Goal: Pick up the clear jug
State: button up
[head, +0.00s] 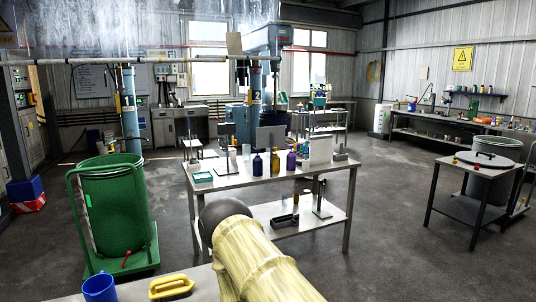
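No clear jug can be made out for certain. Two small pale, clear-looking vessels stand toward the back left of the middle table (225,184): one upright vessel (246,151) and a shorter one (232,158) beside it. They are too small to tell whether either is a jug. A blue jug or mug (99,289) stands at the bottom left on a near surface. My arm, in a pale yellow sleeve, reaches up from the bottom centre in front of the middle table. My gripper's fingers cannot be seen.
Brown, yellow and purple bottles (275,163) stand on the middle table near a stand and panel. A green drum (112,210) on a trolley is at left. A yellow-handled item (171,287) lies near the blue jug. A small table (480,165) stands right; floor between is clear.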

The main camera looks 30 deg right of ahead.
aim_at(246, 147)
jog(key=z, duration=0.5)
jog(key=k, duration=1.2)
jog(key=z, duration=1.35)
jog(key=i, duration=1.75)
jog(key=z, duration=0.55)
jog(key=i, duration=1.85)
jog(key=u, duration=0.25)
jog(key=i, duration=1.45)
jog(key=u, duration=1.45)
jog(key=i, duration=0.75)
jog(key=u, duration=1.3)
jog(key=i, duration=0.5)
jog(key=z, duration=0.1)
